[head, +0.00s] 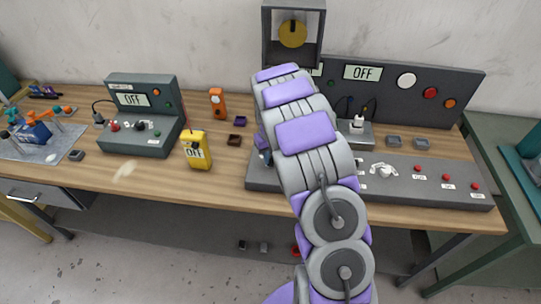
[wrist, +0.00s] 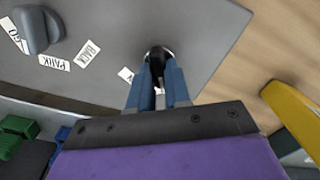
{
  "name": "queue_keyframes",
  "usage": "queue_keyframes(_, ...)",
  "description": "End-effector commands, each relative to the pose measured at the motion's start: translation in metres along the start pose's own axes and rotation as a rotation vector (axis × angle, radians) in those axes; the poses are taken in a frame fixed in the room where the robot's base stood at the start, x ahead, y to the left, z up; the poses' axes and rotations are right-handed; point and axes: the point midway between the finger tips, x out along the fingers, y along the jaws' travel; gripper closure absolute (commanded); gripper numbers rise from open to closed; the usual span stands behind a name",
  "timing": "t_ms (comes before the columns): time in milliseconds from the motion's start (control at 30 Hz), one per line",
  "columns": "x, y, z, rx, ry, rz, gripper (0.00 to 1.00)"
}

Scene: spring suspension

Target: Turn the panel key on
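The panel key (wrist: 157,58) is a dark piece in a round metal-rimmed lock on the grey panel (wrist: 110,30), in the wrist view. My gripper (wrist: 158,75) has its two blue fingers close on either side of the key, and they look shut on it. The key's lower part and the label beside it are partly covered by the fingers. In the head view my arm hides the gripper and the key. The large console (head: 435,186) there has an upright back with a display (head: 366,73) reading OFF.
A grey knob (wrist: 38,28) with labels including PARK and BACK is left of the key. A yellow device (head: 196,150) reading OFF stands left of my arm. A smaller console (head: 140,142), also OFF, is farther left. Bare wooden table (head: 225,185) lies in front.

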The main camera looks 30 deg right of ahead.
Motion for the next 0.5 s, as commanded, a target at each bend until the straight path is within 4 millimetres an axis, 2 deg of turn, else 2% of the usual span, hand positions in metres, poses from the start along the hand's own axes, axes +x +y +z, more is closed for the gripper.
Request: queue_keyframes(500,-0.0028,0.0033,-0.0005,0.068,0.005,0.004,1.0)
